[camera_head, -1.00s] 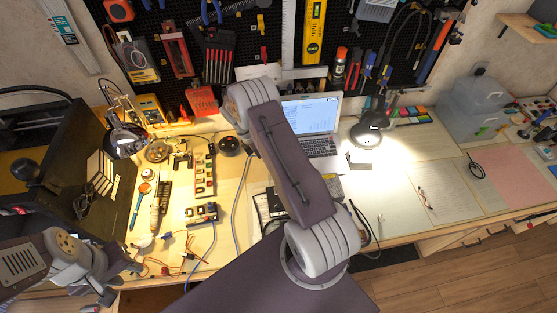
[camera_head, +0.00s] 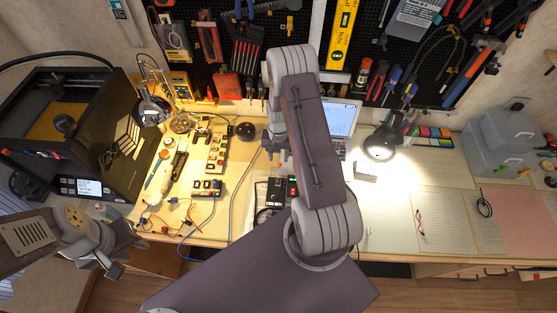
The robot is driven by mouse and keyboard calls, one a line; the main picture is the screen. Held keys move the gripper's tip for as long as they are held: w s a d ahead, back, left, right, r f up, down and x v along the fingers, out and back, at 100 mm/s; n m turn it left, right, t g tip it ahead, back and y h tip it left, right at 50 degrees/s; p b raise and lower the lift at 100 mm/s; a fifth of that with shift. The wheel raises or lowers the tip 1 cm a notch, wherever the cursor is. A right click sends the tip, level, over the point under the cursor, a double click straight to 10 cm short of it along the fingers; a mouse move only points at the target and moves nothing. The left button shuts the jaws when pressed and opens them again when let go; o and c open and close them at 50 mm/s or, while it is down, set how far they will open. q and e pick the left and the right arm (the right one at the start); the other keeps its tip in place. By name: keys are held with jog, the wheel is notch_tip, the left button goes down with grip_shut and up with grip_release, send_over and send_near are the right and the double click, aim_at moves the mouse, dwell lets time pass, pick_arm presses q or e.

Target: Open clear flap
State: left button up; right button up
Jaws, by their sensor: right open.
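A black box-shaped machine like a 3D printer (camera_head: 28,112) stands at the left of the bench. A dark, glossy, see-through-looking panel (camera_head: 122,165) stands at its right side; I cannot tell for sure that it is the clear flap. My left gripper (camera_head: 118,262) is below the machine's front right corner, apart from the panel; its finger gap is unclear. My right gripper (camera_head: 279,158) points down over the middle of the bench, partly behind my own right arm. It is open, with nothing seen in it.
Tools hang on the black pegboard (camera_head: 315,40). Papers (camera_head: 440,215) cover the right side.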

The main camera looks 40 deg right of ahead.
aim_at(280, 164)
jog(key=f, duration=0.4)
jog(key=shift+s+d+p, duration=0.2)
jog(key=shift+d+p, duration=0.05)
jog(key=shift+p, duration=0.1)
jog(key=shift+w+a+f, duration=0.2)
jog(key=shift+f, duration=0.05)
jog(key=shift+s+d, duration=0.1)
jog(key=shift+s, duration=0.05)
grip_shut()
jog(key=shift+w+d+f+b, duration=0.15)
jog(key=shift+w+f+b, duration=0.1)
jog(key=shift+b, duration=0.4)
jog(key=g+y+b, duration=0.1)
jog(key=b, duration=0.4)
jog(key=w+d+f+g+y+b, duration=0.1)
jog(key=g+b, duration=0.1)
jog(key=b, duration=0.3)
jog(key=w+g+y+b, duration=0.1)
jog(key=y+b, duration=0.1)
jog(key=b, duration=0.4)
jog(key=shift+d+f+g, duration=0.35)
jog(key=shift+d+g, duration=0.05)
jog(key=shift+w+r+b, duration=0.1)
jog(key=shift+r+b, duration=0.1)
jog(key=shift+b, duration=0.65)
